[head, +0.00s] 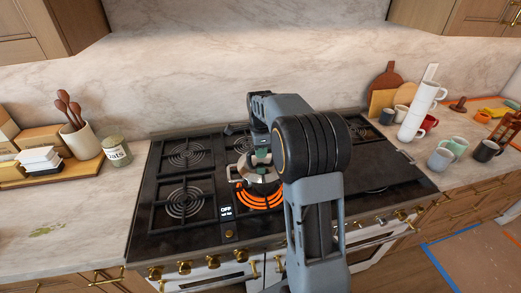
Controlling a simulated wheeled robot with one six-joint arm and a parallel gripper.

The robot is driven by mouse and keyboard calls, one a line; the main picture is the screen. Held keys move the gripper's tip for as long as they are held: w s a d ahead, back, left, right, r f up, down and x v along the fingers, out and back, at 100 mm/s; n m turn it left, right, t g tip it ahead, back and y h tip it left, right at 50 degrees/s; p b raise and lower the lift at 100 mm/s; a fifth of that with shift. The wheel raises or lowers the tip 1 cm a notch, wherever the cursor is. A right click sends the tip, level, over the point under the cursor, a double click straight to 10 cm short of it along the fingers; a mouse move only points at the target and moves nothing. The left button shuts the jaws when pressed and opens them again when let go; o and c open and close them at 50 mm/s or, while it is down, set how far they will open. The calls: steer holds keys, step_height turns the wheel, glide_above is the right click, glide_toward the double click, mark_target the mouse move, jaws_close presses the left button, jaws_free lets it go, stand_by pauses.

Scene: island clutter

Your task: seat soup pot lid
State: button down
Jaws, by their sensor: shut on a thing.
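A small silver soup pot (259,186) stands at the glowing orange burner in the middle of the stove, with a side handle showing at its left. The silver lid (254,172) shows at the top of the pot, partly hidden by my arm. My gripper (259,160) is over the pot, pointing down, and is shut on the lid near its middle. I cannot tell from this view whether the lid rests level on the rim or is slightly above it. My arm hides the pot's right side.
The black stove (160,222) has several other burners; those at left are bare. Stacked white cups (416,115) and several mugs (486,150) crowd the right counter. A utensil crock (80,139) and a labelled jar (117,152) stand at left. The front left counter is mostly clear.

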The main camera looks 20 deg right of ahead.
steer(key=shift+f, duration=0.15)
steer(key=c, duration=1)
jaws_free()
step_height(320, 180, up, 14)
steer(key=n, duration=0.1)
steer(key=f+n, duration=0.2)
steer(key=f+n+b, duration=0.1)
steer(key=f+n, duration=0.1)
steer(key=shift+w+n, duration=0.2)
steer(key=shift+n, duration=0.2)
steer(key=s+a+f+n+t, duration=0.1)
steer(key=s+a+n, duration=0.2)
steer(key=s+n, duration=0.2)
steer(key=s+a+f+n+t, duration=0.2)
steer(key=s+n, duration=0.3)
steer(key=s, duration=0.5)
steer(key=s+a+f+n+t, duration=0.1)
steer(key=s+a+f+n, duration=0.1)
steer(key=s+a+n, duration=0.3)
steer(key=shift+s+t, duration=0.4)
steer(key=shift+s, duration=1)
